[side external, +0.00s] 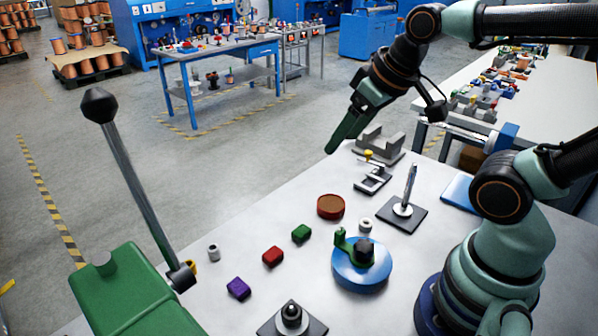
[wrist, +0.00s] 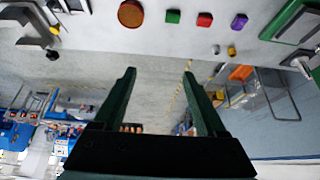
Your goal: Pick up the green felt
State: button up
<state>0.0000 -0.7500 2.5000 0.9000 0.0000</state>
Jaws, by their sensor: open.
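The green felt (side external: 301,233) is a small green block lying on the grey table, between a round brown pad and a red block in the side view. In the wrist view the green felt (wrist: 173,16) lies near the top edge, above and between my fingertips. My gripper (side external: 334,147) is raised beyond the far edge of the table, well apart from the felt. In the wrist view my gripper (wrist: 160,72) has its two dark green fingers spread, with nothing between them but distant floor.
A red block (side external: 273,256), a purple block (side external: 238,288), a small grey cylinder (side external: 214,252) and the round brown pad (side external: 331,206) lie around the felt. A blue disc fixture (side external: 350,275) stands close by. A tall lever (side external: 135,180) rises at left. An upright spindle (side external: 409,190) stands at right.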

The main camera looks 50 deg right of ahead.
jog(key=m+g, duration=0.6)
jog(key=m, duration=1.2)
send_over(300, 231)
notch_tip(300, 231, down, 13)
notch_tip(300, 231, down, 6)
jog(key=shift+w+f, duration=0.1)
jog(key=shift+w, duration=0.05)
jog(key=f, duration=0.3)
jog(key=shift+s+f, duration=0.25)
jog(key=shift+f, duration=0.85)
grip_shut()
